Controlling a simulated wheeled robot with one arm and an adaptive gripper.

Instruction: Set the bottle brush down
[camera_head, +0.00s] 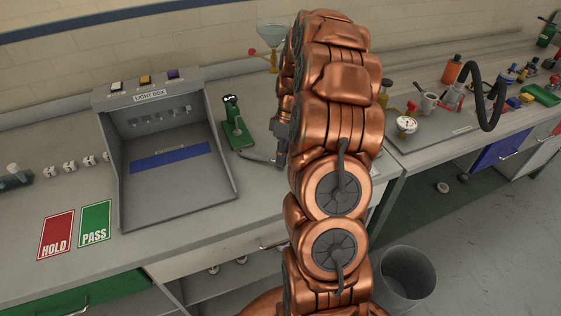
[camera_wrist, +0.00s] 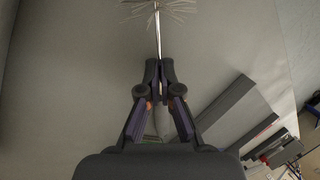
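The bottle brush (camera_wrist: 157,38) shows in the wrist view as a thin, pale metal shaft with a fan of fine bristles at the top edge. My gripper (camera_wrist: 160,72) has its fingertips together around the shaft, and the bristle end points away from me. A plain grey surface lies behind the brush; I cannot tell how far below it is or whether they touch.
A grey light box (camera_head: 170,195) stands on the bench left of my arm. A green stand (camera_head: 236,125) is between them. HOLD (camera_head: 56,234) and PASS (camera_head: 95,223) cards lie at front left. A gauge (camera_head: 406,125) and several bottles occupy the right bench. A bin (camera_head: 408,275) stands below.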

